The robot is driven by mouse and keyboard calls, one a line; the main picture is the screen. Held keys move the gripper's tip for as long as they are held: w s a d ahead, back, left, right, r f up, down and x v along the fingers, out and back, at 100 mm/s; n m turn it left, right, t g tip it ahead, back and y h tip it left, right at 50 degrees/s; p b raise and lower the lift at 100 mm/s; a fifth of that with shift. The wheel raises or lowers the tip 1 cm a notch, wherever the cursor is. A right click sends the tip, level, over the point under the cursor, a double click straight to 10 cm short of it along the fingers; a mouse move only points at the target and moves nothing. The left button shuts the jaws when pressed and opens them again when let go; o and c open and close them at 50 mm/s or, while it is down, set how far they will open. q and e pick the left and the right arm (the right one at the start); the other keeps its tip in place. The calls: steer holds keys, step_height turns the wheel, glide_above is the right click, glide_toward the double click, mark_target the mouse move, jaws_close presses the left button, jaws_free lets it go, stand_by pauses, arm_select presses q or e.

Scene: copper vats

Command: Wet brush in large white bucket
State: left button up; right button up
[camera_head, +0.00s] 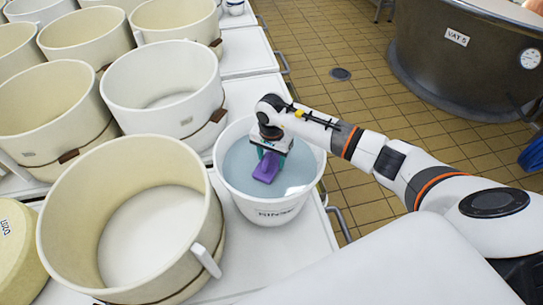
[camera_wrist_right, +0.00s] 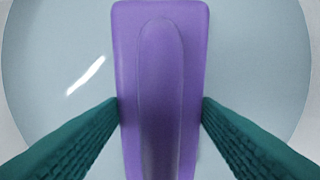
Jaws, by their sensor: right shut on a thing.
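A white bucket (camera_head: 270,208) holding greyish-blue water (camera_head: 237,165) stands on the white table, with dark lettering on its front. My right gripper (camera_head: 271,152) points down over the bucket from the right arm. It is shut on a purple brush (camera_head: 267,167). In the right wrist view the brush (camera_wrist_right: 160,80) lies between the two green fingers (camera_wrist_right: 160,110), with the water behind it. The brush is within the bucket's rim; I cannot tell how deep its lower end is. Its bristles are hidden. My left gripper is not in view.
A large cream mould (camera_head: 70,230) with a handle stands close to the bucket's left. Several similar moulds (camera_head: 165,75) fill the table behind and to the left. A dark vat (camera_head: 470,60) stands on the tiled floor (camera_head: 375,100) at the upper right.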

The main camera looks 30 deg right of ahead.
step_height(320, 180, up, 15)
steer(key=p, duration=0.8)
steer(key=shift+r, duration=0.15)
stand_by(0.6)
